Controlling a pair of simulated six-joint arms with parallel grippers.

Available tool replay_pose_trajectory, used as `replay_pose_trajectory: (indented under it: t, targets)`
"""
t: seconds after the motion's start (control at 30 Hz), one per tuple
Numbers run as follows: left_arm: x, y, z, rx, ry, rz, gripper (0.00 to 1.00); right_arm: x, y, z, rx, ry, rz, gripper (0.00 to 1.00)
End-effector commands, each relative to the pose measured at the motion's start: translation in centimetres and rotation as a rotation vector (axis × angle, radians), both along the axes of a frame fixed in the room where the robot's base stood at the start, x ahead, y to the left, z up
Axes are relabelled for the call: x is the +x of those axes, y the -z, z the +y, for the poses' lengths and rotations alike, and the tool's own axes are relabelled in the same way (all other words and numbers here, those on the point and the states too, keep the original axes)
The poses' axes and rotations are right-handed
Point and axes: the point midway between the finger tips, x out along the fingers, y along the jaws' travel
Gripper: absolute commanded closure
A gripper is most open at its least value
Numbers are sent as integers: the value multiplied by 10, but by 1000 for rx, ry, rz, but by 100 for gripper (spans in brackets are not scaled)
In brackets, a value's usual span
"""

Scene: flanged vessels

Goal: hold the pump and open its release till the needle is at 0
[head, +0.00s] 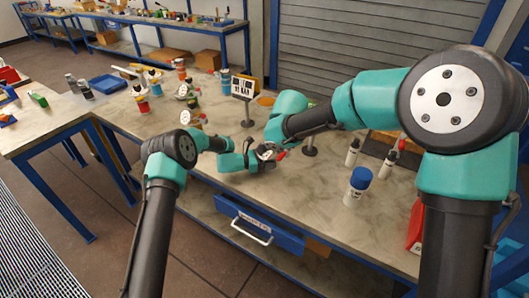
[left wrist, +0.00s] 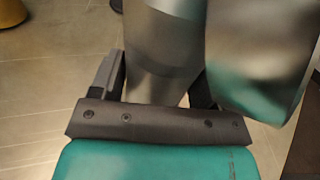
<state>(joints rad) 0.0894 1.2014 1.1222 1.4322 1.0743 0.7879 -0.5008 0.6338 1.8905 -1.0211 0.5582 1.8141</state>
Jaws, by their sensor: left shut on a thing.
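My left gripper (head: 252,158) is above the workbench near its front edge. In the left wrist view its dark jaws (left wrist: 156,85) are shut on a smooth grey metallic body, which I take for the pump (left wrist: 160,45). In the head view a small dark thing with a pale round face, likely the pump's gauge (head: 266,153), shows at the jaws, with a red part (head: 281,155) beside it. The needle and release are too small to read. My right arm reaches in from the right to the same spot; its gripper is largely hidden, its jaws unclear.
Several bottles and flanged vessels stand at the back left of the bench (head: 330,198). A blue-capped white bottle (head: 357,185) and small dark-topped bottles (head: 352,152) stand at the right. A black stand (head: 309,146) is close behind the grippers. A blue drawer (head: 258,225) is below.

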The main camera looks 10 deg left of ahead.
Motion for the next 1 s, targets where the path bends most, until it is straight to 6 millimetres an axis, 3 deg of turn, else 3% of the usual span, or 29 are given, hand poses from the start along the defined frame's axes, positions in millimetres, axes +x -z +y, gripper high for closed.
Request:
replay_pose_trajectory:
  t: [0.07,0.1,0.4,0.77,1.0]
  targets:
    - [0,0,0,-1,0,0,50,0,0,0,0,0,0,53]
    - [0,0,0,-1,0,0,29,0,0,0,0,0,0,53]
    - [0,0,0,0,0,0,1,0,0,0,0,0,0,53]
    - [-1,-1,5,0,-1,0,1,0,0,0,0,0,0,53]
    - [-11,-4,33,1,-3,0,1,0,0,0,0,0,0,53]
